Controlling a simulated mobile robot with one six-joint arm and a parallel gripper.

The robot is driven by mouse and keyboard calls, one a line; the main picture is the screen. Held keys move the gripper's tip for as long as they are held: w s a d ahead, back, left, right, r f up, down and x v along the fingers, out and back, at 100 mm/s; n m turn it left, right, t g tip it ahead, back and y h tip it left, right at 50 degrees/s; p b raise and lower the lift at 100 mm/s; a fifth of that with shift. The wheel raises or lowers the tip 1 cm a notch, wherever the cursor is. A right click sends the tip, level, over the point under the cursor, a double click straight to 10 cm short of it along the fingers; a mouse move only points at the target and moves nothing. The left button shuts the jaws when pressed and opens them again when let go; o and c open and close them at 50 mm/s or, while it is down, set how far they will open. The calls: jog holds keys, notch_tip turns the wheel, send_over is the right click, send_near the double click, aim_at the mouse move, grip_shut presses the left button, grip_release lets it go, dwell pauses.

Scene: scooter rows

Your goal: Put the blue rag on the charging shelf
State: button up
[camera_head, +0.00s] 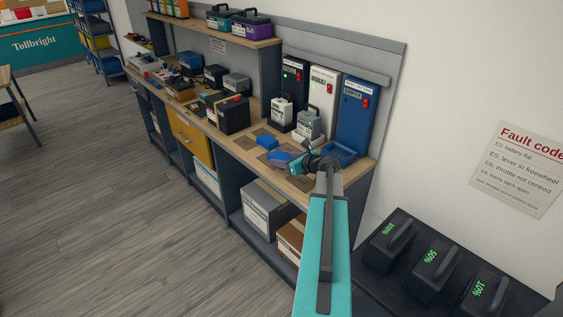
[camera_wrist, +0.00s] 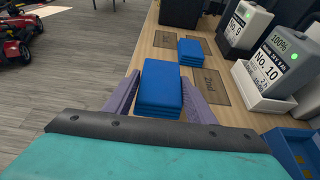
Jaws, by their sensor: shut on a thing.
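My gripper (camera_head: 285,161) is over the right part of the workbench. In the wrist view its purple fingers (camera_wrist: 160,98) are shut on a folded blue rag (camera_wrist: 160,80), one on each side. The held rag also shows in the head view (camera_head: 279,155). Whether it touches the worktop I cannot tell. A second folded blue rag (camera_wrist: 192,50) lies on the worktop (camera_wrist: 222,117) just beyond it. An upper shelf (camera_head: 212,34) runs above the bench, with cases on it. Which surface is the charging shelf is not clear from a readable label.
White and grey batteries (camera_wrist: 245,25) stand right of the held rag. A blue bin (camera_head: 340,153) is on the bench's right end. Tall charger units (camera_head: 355,112) stand against the wall. Dark battery cases (camera_head: 430,265) are at lower right. The floor (camera_head: 110,200) left of the bench is clear.

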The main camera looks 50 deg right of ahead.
jog(key=shift+w+d+f, duration=0.1)
jog(key=shift+w+d, duration=0.6)
jog(key=shift+w, duration=0.1)
jog(key=shift+w+d+p, duration=0.3)
jog(key=shift+f+p, duration=0.45)
jog(key=shift+f, duration=1.35)
jog(key=shift+f, duration=0.1)
jog(key=o, duration=1)
jog(key=shift+s, duration=0.1)
jog(key=shift+b+v, duration=1.05)
jog(key=shift+v, duration=4.9)
